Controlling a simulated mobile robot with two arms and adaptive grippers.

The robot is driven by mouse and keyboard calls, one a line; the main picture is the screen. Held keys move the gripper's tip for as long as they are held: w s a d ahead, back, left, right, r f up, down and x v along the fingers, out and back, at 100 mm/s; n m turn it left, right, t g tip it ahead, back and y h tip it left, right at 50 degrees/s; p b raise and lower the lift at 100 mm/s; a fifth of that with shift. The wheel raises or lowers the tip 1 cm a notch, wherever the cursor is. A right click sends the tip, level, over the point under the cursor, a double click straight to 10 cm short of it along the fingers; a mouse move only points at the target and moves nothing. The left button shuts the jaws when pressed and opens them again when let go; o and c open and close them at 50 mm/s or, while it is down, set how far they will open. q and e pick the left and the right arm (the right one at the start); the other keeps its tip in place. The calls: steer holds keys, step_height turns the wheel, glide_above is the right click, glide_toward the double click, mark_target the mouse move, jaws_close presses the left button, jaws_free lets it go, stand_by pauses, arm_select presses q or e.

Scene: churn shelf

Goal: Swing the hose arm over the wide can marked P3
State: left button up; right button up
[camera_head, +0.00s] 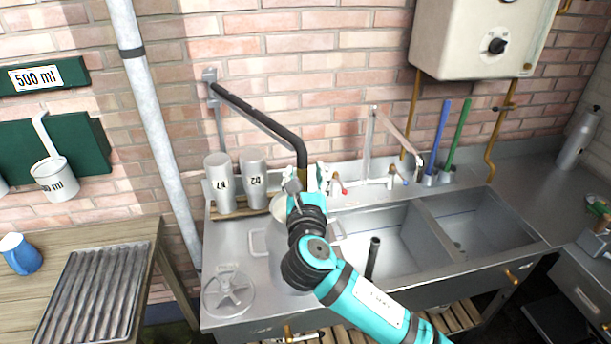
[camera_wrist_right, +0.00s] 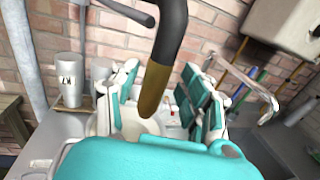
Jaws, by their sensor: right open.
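The hose arm (camera_head: 255,118) is a black bent pipe that runs from a wall bracket and turns down at its right end into a brass tip. My right gripper (camera_head: 308,182) is at this down-turned end. In the right wrist view the brass tip (camera_wrist_right: 153,90) stands between the two open, teal-padded fingers (camera_wrist_right: 165,100), with gaps visible beside it. A wide metal can (camera_head: 262,262) with side handles stands below and behind my right gripper, mostly hidden by it; I cannot read a P3 mark. My left gripper is out of view.
Two tall grey cans (camera_head: 218,170) (camera_head: 254,168) stand on a wooden rack at the left. A round lid (camera_head: 229,293) lies on the front left counter. A tap (camera_head: 392,130) and a double sink (camera_head: 395,240) are at the right. A white boiler (camera_head: 480,38) hangs above.

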steer(key=shift+w+a, duration=0.15)
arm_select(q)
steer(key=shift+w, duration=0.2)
arm_select(e)
steer(key=s+d, duration=0.1)
steer(key=s, duration=1.1)
steer(key=shift+d, duration=0.2)
